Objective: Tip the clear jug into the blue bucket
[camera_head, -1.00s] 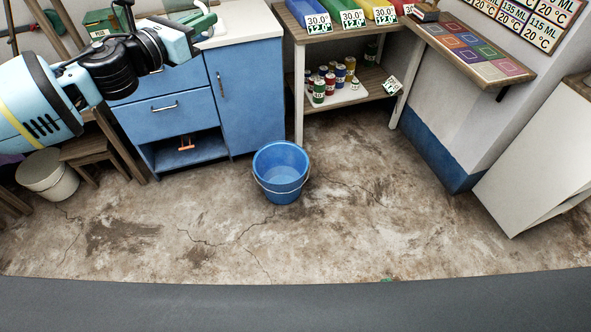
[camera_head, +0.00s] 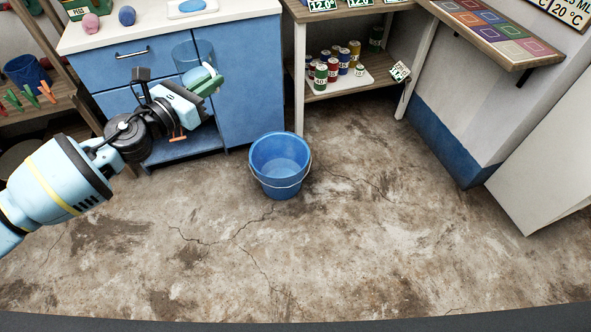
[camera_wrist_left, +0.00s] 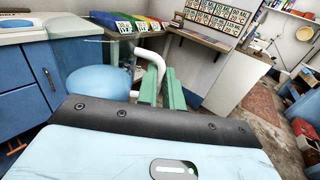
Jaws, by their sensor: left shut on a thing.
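The clear jug (camera_head: 188,58) hangs in the air in front of the blue cabinet and looks about upright. My left gripper (camera_head: 211,83) is shut on its white handle, which also shows in the left wrist view (camera_wrist_left: 151,56) between the green fingers (camera_wrist_left: 162,88). A pale blue mass (camera_wrist_left: 97,83) shows at the jug in that view; I cannot tell whether it is liquid. The blue bucket (camera_head: 280,165) stands upright on the floor, below and right of the jug, apart from it. Its visible inside looks empty. My right gripper is not in view.
The blue cabinet (camera_head: 247,80) with a white top stands behind the jug. A shelf table (camera_head: 338,88) with several small cans stands behind and right of the bucket. A white unit (camera_head: 545,170) is at the right. The floor around the bucket is clear.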

